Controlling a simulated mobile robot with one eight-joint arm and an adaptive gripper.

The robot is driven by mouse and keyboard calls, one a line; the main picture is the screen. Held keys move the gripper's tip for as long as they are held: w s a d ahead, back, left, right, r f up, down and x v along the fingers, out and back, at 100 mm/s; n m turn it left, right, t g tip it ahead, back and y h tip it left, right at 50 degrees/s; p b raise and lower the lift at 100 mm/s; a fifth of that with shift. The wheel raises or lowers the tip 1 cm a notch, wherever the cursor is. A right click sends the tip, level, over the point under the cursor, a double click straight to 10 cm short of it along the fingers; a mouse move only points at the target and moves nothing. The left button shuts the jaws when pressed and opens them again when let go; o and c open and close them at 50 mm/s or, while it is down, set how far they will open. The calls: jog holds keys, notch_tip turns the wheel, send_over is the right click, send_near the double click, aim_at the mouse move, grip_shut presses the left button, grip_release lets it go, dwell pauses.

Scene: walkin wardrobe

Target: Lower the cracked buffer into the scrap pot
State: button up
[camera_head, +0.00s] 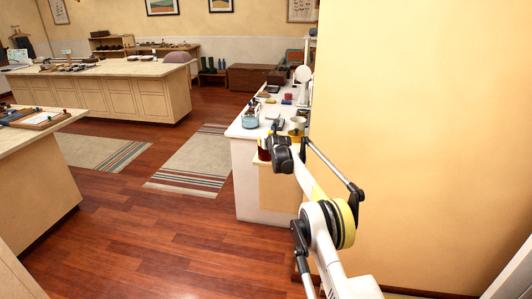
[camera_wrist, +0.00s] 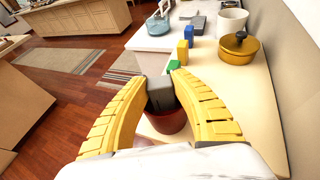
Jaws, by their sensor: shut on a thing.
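My gripper (camera_wrist: 161,84) is shut on a grey block-like piece, the buffer (camera_wrist: 160,94), between its two yellow fingers. Any crack in it is too small to see. A dark red pot (camera_wrist: 167,122) stands directly below the buffer in the wrist view. The buffer's lower end overlaps the pot's opening; I cannot tell whether it is above the rim or inside. In the head view my gripper (camera_head: 279,146) is at the near end of the counter, its fingertips hard to make out. The red pot (camera_head: 263,149) shows partly there beside it.
A wall (camera_head: 410,130) rises close on the right. Open floor lies left.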

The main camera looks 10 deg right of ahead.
jog(key=shift+f, duration=0.45)
dwell(0.3)
jog(key=o, duration=1)
jog(key=s+r+n+g, duration=0.1)
jog(key=s+r+n, duration=0.5)
jog(key=s, duration=0.7)
jog(key=s+r+n+g, duration=0.1)
jog(key=s+r+n, duration=0.55)
jog(key=s, duration=0.55)
jog(key=s+r+n+g, duration=0.1)
jog(key=s+r+n, duration=0.45)
jog(key=s, duration=0.75)
jog(key=s+f+n+g, duration=0.1)
jog(key=s+f+n, duration=0.1)
jog(key=s+n, duration=0.4)
jog(key=s+f+n+g, duration=0.1)
jog(key=s+f+n, duration=0.2)
jog(key=s, duration=1.3)
jog(key=s+f+n+g, duration=0.1)
jog(key=s+f+n, duration=0.2)
jog(key=s+n, duration=0.5)
jog(key=shift+s+a+f+n+g, duration=0.1)
jog(key=shift+s+f+n+g, duration=0.05)
jog(key=shift+s, duration=0.7)
jog(key=shift+s+a+f+n+g, duration=0.1)
jog(key=shift+s+n+g, duration=0.05)
jog(key=shift+s, duration=0.65)
